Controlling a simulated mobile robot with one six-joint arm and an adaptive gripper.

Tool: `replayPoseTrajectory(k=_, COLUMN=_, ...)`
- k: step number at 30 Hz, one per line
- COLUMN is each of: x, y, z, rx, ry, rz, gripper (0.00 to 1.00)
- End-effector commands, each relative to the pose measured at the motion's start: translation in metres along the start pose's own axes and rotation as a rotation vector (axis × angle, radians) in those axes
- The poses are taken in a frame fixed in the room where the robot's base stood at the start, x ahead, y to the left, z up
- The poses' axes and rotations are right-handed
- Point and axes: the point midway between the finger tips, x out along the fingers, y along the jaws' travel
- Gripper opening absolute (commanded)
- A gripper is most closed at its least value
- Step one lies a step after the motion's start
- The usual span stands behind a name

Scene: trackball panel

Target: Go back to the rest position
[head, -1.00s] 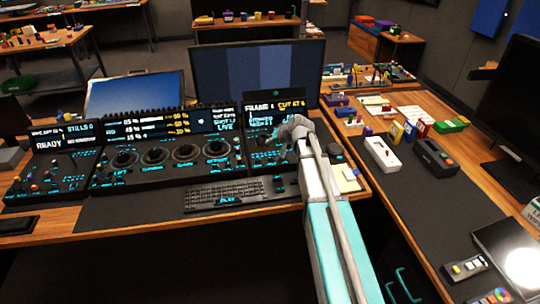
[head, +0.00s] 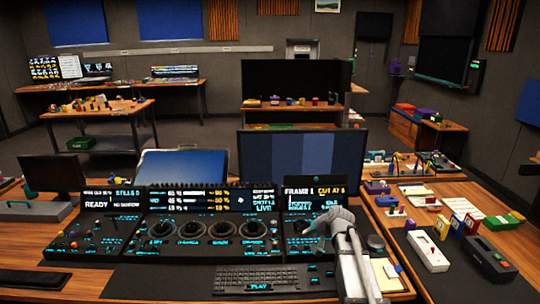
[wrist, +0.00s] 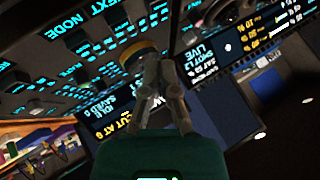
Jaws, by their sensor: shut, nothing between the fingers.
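My arm reaches over the right part of the control panel (head: 190,262) in the head view, with my gripper (head: 318,232) low above its right section. The wrist is bent and partly hides the fingers there. In the wrist view my gripper (wrist: 160,64) has its two fingers together, with nothing held between them. A round knob or ball with a yellow ring (wrist: 138,60) lies just beyond the fingertips. I cannot tell from these views whether the fingers touch it.
A keyboard (head: 258,280) lies in front of the panel. A large monitor (head: 302,168) stands behind it. On the right side desk are a white box (head: 428,250), a dark box (head: 488,256) and several small coloured items. The air above the panel looks clear.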

Motion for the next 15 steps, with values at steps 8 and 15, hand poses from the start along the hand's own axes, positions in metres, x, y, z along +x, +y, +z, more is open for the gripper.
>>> replayPoseTrajectory(k=8, x=-0.058, y=-0.017, z=0.089, rx=-0.074, ry=-0.225, rz=0.151, gripper=0.0)
replayPoseTrajectory(k=15, x=-0.125, y=-0.018, z=0.17, rx=-0.121, ry=-0.444, rz=0.35, gripper=0.0)
